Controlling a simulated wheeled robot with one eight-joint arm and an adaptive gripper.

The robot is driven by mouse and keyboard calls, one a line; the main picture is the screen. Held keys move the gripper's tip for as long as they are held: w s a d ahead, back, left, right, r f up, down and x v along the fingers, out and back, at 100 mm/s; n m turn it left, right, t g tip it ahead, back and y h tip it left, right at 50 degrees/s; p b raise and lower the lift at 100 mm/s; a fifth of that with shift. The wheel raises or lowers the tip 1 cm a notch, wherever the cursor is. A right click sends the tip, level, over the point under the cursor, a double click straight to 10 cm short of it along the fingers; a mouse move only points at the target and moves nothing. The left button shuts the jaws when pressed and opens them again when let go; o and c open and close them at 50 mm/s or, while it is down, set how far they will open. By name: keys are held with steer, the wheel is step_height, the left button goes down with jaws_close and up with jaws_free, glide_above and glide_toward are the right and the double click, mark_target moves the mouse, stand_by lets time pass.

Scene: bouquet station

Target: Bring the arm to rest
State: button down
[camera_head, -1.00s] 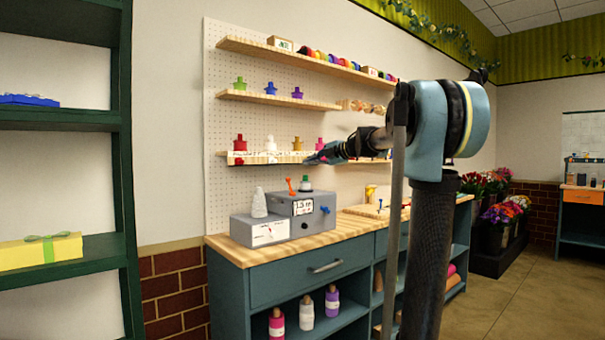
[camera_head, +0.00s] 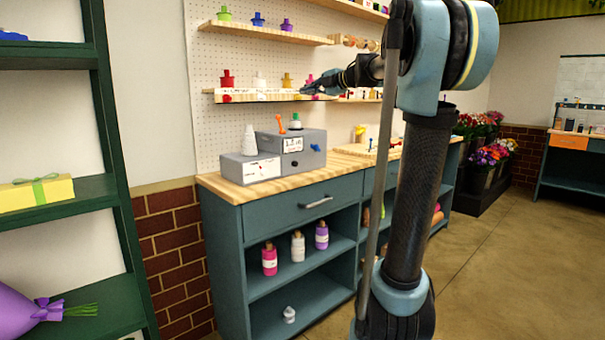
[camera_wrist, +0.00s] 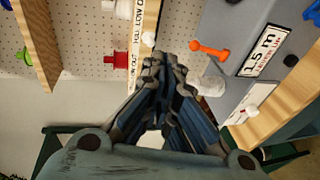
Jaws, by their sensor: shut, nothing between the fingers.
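My gripper (camera_head: 318,86) is shut and empty in the head view. It is in the air in front of the pegboard, level with the lowest wall shelf and above the workbench. The wrist view shows its closed fingers (camera_wrist: 162,75) meeting at the tips, with nothing between them. My arm reaches left from its column, with the elbow high at the upper right of the head view. Part of the shelf behind the gripper is hidden.
The lowest wall shelf (camera_head: 262,97) holds several colored items close to the gripper. Below it, grey boxes (camera_head: 291,149) with an orange peg (camera_head: 281,124) and a white cone (camera_head: 249,141) stand on the workbench (camera_head: 228,189). Green shelving (camera_head: 108,130) stands at left. Open floor (camera_head: 505,235) lies at right.

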steer(key=d+r+m+t+h, duration=0.2)
steer(key=d+m+t+h, duration=0.1)
steer(key=d+m+t, duration=0.3)
steer(key=s+d+f+m+h, duration=0.4)
steer(key=d+f+m+h, duration=0.1)
steer(key=d+m, duration=0.15)
steer(key=s+d+f+m+h, duration=0.4)
steer(key=d+f+m+h, duration=0.15)
steer(key=d, duration=0.25)
steer(key=s+d+f+m+g+h, duration=0.2)
steer(key=s+f+m, duration=0.1)
steer(key=s+f, duration=0.4)
steer(key=s+d+f+m+g+h, duration=0.1)
steer(key=s+d+f+m+g, duration=0.15)
steer(key=s+f, duration=0.45)
steer(key=s+a+f+m+g+y, duration=0.1)
steer(key=s+a+f+g, duration=0.2)
steer(key=s+f, duration=0.4)
steer(key=s+a+f+m+g+y, duration=0.1)
steer(key=s+a+f+g+y, duration=0.1)
steer(key=s+f, duration=0.6)
steer(key=s+a+f+m+g+y, duration=0.1)
steer(key=s+a+f+g, duration=0.3)
steer(key=s+f, duration=0.3)
step_height(320, 180, down, 5)
steer(key=shift+s+y, duration=0.3)
steer(key=shift+y, duration=0.05)
steer(key=shift+m+g, duration=0.25)
